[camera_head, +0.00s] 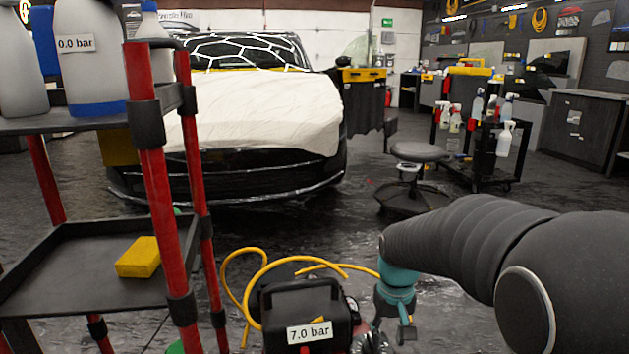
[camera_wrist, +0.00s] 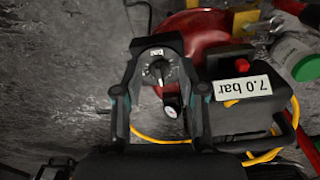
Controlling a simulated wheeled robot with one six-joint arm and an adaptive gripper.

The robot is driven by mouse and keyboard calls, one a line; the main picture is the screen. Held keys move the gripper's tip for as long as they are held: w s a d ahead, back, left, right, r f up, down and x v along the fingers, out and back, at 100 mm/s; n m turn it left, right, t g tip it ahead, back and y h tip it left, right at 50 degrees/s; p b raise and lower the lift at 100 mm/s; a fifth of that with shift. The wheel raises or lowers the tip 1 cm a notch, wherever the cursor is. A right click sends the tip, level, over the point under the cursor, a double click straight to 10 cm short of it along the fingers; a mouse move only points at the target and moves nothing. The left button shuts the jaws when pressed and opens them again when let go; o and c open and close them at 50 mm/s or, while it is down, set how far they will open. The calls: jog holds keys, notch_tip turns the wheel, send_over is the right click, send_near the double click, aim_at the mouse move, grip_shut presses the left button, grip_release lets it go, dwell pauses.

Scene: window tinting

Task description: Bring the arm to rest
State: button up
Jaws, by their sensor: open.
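My gripper (camera_wrist: 157,44) is open in the wrist view, with its two fingers on either side of a black regulator knob (camera_wrist: 155,72) with a light pointer mark. I cannot tell whether the fingers touch it. A small gauge (camera_wrist: 172,110) sits below the knob in that view. They belong to a compressor with a red tank (camera_wrist: 203,28) and a black housing labelled "7.0 bar" (camera_wrist: 240,90). In the head view, the black housing (camera_head: 300,305) stands at bottom centre. My arm (camera_head: 470,235) reaches in from the right and bends down beside it; my fingers are not clear there.
A red-post cart (camera_head: 160,200) stands at left, with a yellow sponge (camera_head: 138,257) and a tank labelled "0.0 bar" (camera_head: 92,45). A yellow hose (camera_head: 262,270) loops by the compressor. A stool (camera_head: 420,152), a bottle cart (camera_head: 480,178) and a covered car (camera_head: 250,110) stand beyond.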

jog(key=s+r+t+p, duration=0.2)
jog(key=s+r, duration=0.5)
jog(key=s, duration=0.3)
jog(key=s+r+t+p, duration=0.3)
jog(key=s+r, duration=0.5)
jog(key=s, duration=0.2)
jog(key=shift+s+d+m, duration=0.15)
jog(key=shift+s+m, duration=0.1)
jog(key=shift+m, duration=0.05)
jog(key=shift+s+r, duration=0.1)
